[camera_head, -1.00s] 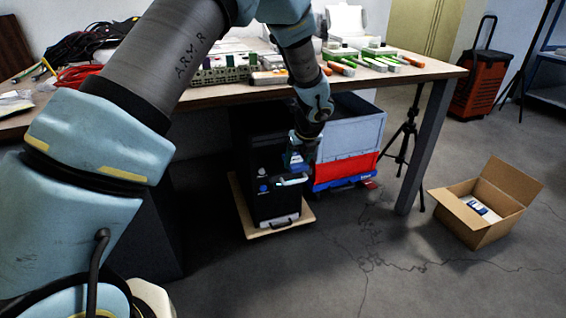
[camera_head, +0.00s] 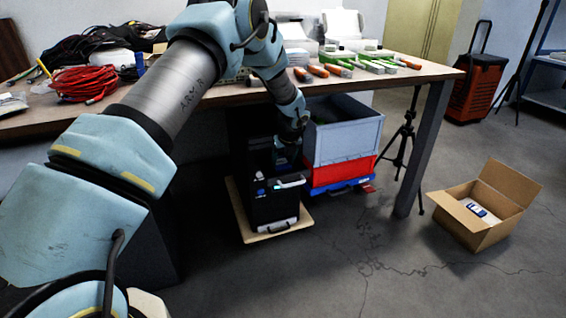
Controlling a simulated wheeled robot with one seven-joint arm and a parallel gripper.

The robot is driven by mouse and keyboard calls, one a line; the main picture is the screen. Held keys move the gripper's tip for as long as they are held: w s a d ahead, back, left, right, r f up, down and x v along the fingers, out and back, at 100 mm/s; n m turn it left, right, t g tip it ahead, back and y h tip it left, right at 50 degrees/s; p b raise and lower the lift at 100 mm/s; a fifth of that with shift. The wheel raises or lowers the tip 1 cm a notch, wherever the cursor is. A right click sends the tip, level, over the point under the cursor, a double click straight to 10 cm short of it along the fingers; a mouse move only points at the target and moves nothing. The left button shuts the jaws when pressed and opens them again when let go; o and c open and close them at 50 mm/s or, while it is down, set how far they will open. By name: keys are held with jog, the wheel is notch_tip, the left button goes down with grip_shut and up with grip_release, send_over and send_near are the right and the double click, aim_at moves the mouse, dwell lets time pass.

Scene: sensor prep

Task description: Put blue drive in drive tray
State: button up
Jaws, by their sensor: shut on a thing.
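My gripper (camera_head: 286,150) is under the table's front edge, over the top of a black case (camera_head: 262,212). It is shut on a small dark bluish thing, apparently the blue drive, largely hidden by the gripper and blending with the case. I cannot tell whether the held thing touches the case. The case stands upright on a wooden board (camera_head: 252,238) and has a pale handle and small blue spots on it. I cannot pick out the drive tray for certain; it may be part of this case.
A grey crate (camera_head: 342,140) on a red and blue one stands right of the case. The cluttered table (camera_head: 225,97) is above, its leg (camera_head: 425,150) and a black tripod (camera_head: 403,140) further right. An open cardboard box (camera_head: 466,228) holds a blue-white item. Front floor is clear.

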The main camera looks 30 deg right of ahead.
aim_at(283, 165)
jog(key=shift+f, duration=0.1)
jog(key=o, duration=1.5)
jog(key=shift+c, duration=0.2)
jog(key=v, duration=0.4)
jog(key=shift+s+f+p, duration=0.2)
jog(key=shift+s+p, duration=0.05)
jog(key=shift+p, duration=0.15)
jog(key=s+a, duration=0.1)
jog(key=s, duration=1)
jog(key=shift+a+p, duration=0.2)
jog(key=shift+p, duration=0.1)
